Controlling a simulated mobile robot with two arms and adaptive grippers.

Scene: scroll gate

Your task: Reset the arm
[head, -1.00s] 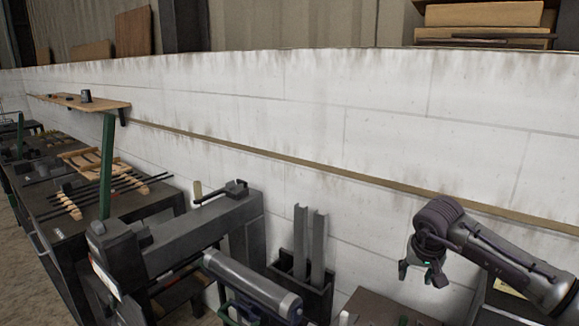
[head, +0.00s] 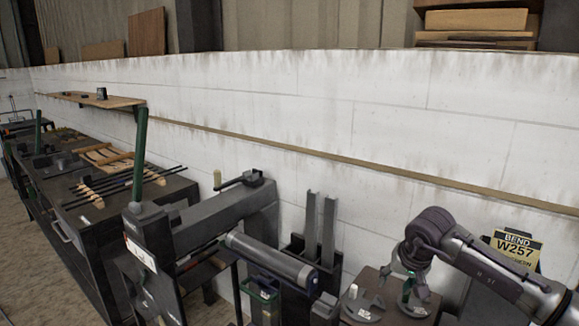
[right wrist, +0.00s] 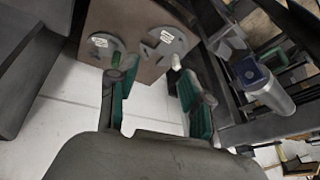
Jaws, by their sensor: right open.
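My right gripper (head: 410,284) hangs from the arm coming in from the right, fingers down and apart, with nothing seen between them. It is above a small brown table (head: 384,279) in the head view. In the right wrist view, the open gripper (right wrist: 155,88) shows two green-padded fingers. Beyond the fingertips lie two grey round plates with white labels, the left one (right wrist: 99,52) and the right one (right wrist: 166,47), on the table top. How far the fingers are from the plates is hard to tell. My left gripper is not in view.
A yellow and black sign (head: 517,250) reading BEND W257 stands by my right arm. Left of the table are upright grey bars (head: 329,232) in a dark holder and a machine with a grey roller (head: 270,261). A white wall (head: 390,120) runs behind. A workbench (head: 95,225) stands left.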

